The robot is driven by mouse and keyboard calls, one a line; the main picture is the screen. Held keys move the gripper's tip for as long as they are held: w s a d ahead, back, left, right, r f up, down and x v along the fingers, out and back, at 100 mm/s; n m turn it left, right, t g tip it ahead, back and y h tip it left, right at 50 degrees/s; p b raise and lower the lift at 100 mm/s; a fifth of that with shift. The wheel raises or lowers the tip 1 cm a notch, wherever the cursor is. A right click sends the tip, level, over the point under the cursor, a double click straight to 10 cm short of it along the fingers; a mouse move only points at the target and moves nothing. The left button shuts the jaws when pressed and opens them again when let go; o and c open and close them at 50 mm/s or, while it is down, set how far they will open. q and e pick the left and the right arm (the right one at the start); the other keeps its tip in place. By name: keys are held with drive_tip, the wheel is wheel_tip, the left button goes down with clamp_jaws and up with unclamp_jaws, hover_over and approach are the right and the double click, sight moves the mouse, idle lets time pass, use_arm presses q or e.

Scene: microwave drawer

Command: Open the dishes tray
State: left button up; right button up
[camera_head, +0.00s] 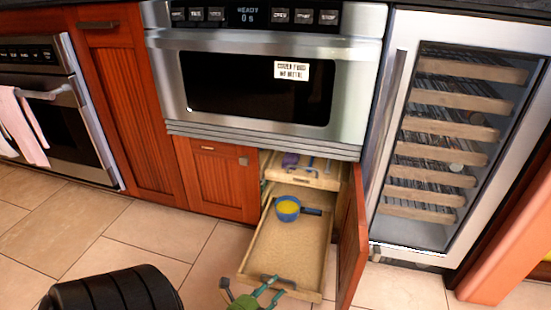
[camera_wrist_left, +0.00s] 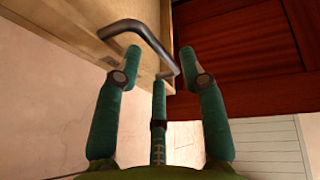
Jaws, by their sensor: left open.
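The lower wooden tray (camera_head: 290,250) is pulled far out of the cabinet under the microwave and holds a blue pan (camera_head: 288,208) with yellow inside. A grey bar handle (camera_wrist_left: 140,28) is on the tray's front. An upper tray (camera_head: 318,178) sits further back inside the cabinet, with a purple item and other small things on it. My left gripper (camera_head: 268,290) has green fingers and is at the lower tray's front edge. In the left wrist view the fingers (camera_wrist_left: 160,62) are spread near the handle, and I cannot tell whether they touch it. My right gripper is not in view.
An open red cabinet door (camera_head: 352,235) stands along the tray's right side. The microwave (camera_head: 265,85) is above, a wine cooler (camera_head: 450,140) to the right, an oven (camera_head: 55,110) to the left. Tiled floor (camera_head: 160,235) is clear left of the tray.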

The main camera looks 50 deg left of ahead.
use_arm(q)
drive_tip(key=v, duration=0.5)
drive_tip(key=shift+r, duration=0.1)
idle(0.4)
